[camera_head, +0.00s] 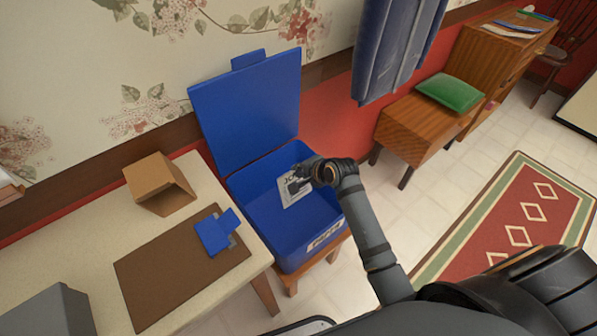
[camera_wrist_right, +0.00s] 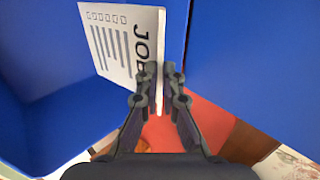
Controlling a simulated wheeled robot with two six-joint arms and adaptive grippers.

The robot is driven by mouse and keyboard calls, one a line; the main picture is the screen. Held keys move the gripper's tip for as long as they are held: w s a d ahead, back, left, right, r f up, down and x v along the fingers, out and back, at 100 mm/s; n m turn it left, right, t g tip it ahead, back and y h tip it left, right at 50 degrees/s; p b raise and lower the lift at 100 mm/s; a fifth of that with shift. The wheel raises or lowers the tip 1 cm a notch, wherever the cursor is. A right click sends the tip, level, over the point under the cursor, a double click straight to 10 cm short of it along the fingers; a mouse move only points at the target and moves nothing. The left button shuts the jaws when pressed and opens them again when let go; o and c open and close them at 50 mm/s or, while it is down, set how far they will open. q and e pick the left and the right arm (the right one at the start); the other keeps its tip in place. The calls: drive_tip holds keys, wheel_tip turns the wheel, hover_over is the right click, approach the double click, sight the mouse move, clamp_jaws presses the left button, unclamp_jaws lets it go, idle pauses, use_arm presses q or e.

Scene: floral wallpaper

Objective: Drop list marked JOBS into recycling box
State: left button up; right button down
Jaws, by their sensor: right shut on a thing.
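The list marked JOBS (camera_wrist_right: 122,45) is a white sheet with grey lines and a black title; part of the title is hidden by my gripper. My right gripper (camera_wrist_right: 159,75) is shut on its edge. In the head view the list (camera_head: 292,193) is held within the mouth of the blue recycling box (camera_head: 262,212), by my right gripper (camera_head: 297,184). The box is open, its lid (camera_head: 247,110) standing up at the back. It sits on a small wooden stand. My left gripper is not in view.
A pale table (camera_head: 85,225) left of the box holds a brown mat (camera_head: 150,275), a small blue item (camera_head: 214,234), a cardboard box (camera_head: 158,183) and a grey box (camera_head: 50,314). A wooden bench with a green cushion (camera_head: 449,92) stands to the right, beyond a blue curtain.

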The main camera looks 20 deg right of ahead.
drive_tip(key=shift+r, duration=0.1)
drive_tip(key=c, duration=1.4)
unclamp_jaws()
drive_tip(key=shift+c, duration=0.2)
drive_tip(key=v, duration=1.2)
